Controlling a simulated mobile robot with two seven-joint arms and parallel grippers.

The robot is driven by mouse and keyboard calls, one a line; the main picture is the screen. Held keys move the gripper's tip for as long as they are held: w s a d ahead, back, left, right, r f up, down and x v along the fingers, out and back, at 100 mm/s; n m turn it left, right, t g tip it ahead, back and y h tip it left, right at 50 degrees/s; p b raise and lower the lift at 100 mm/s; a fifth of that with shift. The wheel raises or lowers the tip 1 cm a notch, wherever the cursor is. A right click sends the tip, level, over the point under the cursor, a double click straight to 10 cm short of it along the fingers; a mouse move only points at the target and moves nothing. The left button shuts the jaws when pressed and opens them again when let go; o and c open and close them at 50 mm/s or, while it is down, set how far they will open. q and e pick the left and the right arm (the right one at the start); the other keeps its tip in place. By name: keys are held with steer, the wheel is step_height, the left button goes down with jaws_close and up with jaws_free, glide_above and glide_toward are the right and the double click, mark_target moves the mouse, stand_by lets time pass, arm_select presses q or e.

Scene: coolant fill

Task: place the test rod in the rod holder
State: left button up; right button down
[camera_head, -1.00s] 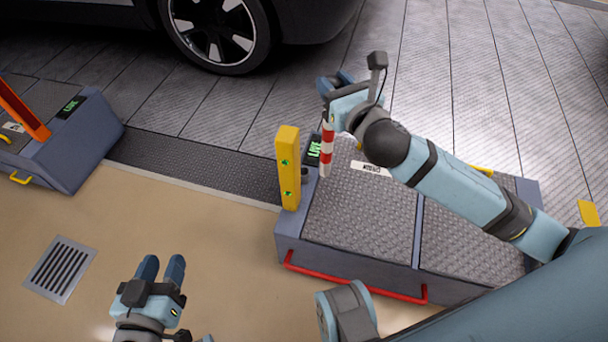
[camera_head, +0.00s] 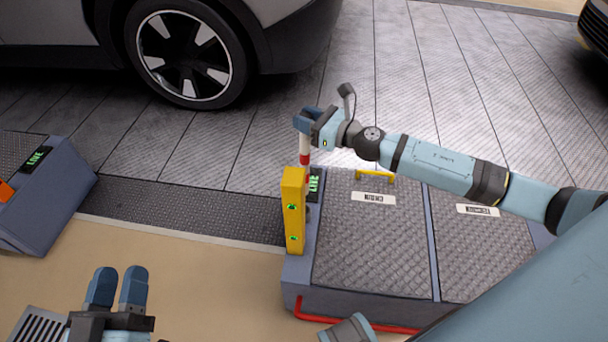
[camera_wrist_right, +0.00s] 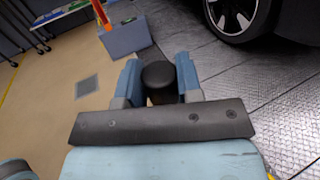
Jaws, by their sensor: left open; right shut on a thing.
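The test rod (camera_head: 304,146), banded red and white, hangs roughly upright from my right gripper (camera_head: 307,119). In the right wrist view the fingers are closed on both sides of its round black top (camera_wrist_right: 158,75). The rod's lower part is at the top of a yellow post (camera_head: 293,211) with green lights and is partly hidden there. I cannot tell whether they touch, or whether this post is the rod holder. My left gripper (camera_head: 117,288) is open and empty over the floor at the lower left.
A grey floor box (camera_head: 375,235) with a textured lid, labels, a green display and a red rail (camera_head: 350,322) stands beside the post. Another box (camera_head: 50,200) is at the left. A car (camera_head: 190,50) stands behind. A floor grate (camera_head: 38,328) is at lower left.

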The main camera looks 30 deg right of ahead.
mark_target(305, 161)
step_height(305, 161, down, 9)
steer(key=b, duration=0.4)
steer(key=shift+f+b, duration=0.15)
steer(key=shift+b, duration=0.2)
steer(key=shift+f+b, duration=0.45)
steer(key=shift+f, duration=0.4)
step_height(305, 161, down, 3)
steer(key=shift+r+b, duration=0.15)
steer(key=shift+b, duration=0.7)
arm_select(q)
step_height(305, 161, down, 9)
steer(key=m+g, duration=0.1)
steer(key=g, duration=0.2)
steer(key=shift+w+d+f, duration=0.15)
steer(key=shift+w+d, duration=0.15)
steer(key=shift+d, duration=0.1)
arm_select(e)
steer(key=shift+f, duration=0.2)
steer(key=shift+f, duration=0.2)
steer(key=c, duration=0.8)
jaws_free()
arm_select(q)
steer(key=shift+w+m, duration=0.15)
steer(key=shift+m, duration=0.15)
